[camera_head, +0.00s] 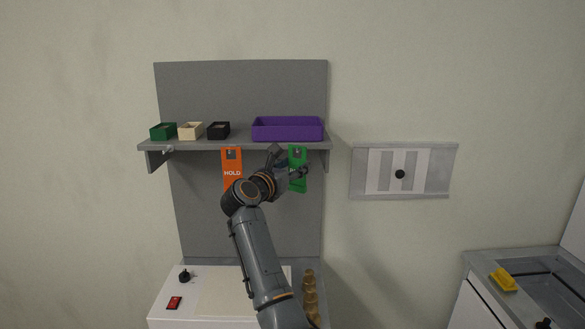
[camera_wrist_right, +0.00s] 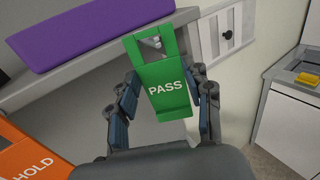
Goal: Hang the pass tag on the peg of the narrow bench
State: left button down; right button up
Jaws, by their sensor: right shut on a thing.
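The green pass tag (camera_head: 298,172) is upright just under the right end of the shelf's front edge. In the right wrist view its PASS face (camera_wrist_right: 166,88) shows, with a metal peg (camera_wrist_right: 156,42) in the hole near its top. My right gripper (camera_head: 292,172) is at the tag; in the wrist view its two fingers (camera_wrist_right: 164,98) are at the tag's left and right edges, shut on it. My left gripper is not in view. I cannot make out for certain a peg on a narrow bench.
An orange HOLD tag (camera_head: 232,170) hangs left of my gripper. The shelf (camera_head: 240,146) carries a purple tray (camera_head: 287,129) and small green, cream and black boxes. A white bench (camera_head: 160,312) stands below, and a grey-topped counter (camera_head: 490,262) with a yellow item (camera_head: 503,280) at right.

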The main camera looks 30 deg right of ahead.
jog(key=o, duration=1)
jog(key=v, duration=1.2)
jog(key=shift+r, duration=0.1)
